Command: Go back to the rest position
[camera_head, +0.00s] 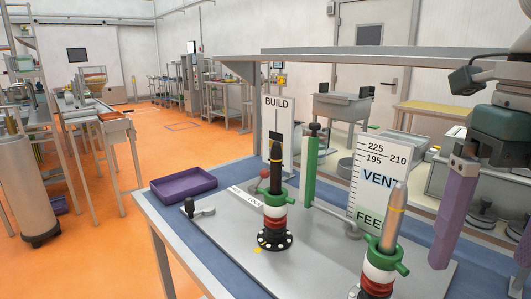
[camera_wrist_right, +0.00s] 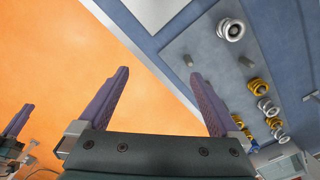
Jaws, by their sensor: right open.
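My right gripper (camera_head: 484,258) is at the right of the head view, its two purple fingers pointing down and spread wide apart. In the right wrist view the same gripper (camera_wrist_right: 160,76) is open with nothing between its fingers, over orange floor and beside a table edge. A purple finger, apparently of my left gripper (camera_wrist_right: 18,120), shows at the far left of the wrist view; its opening cannot be told. The left gripper is not in the head view.
The grey plate (camera_head: 222,229) bears a black-tipped post (camera_head: 276,170) and a silver-tipped post (camera_head: 392,220), both with green collars. A purple tray (camera_head: 183,187) lies on the blue table. Signs (camera_head: 378,182) stand behind. Orange floor (camera_head: 105,240) is open at left.

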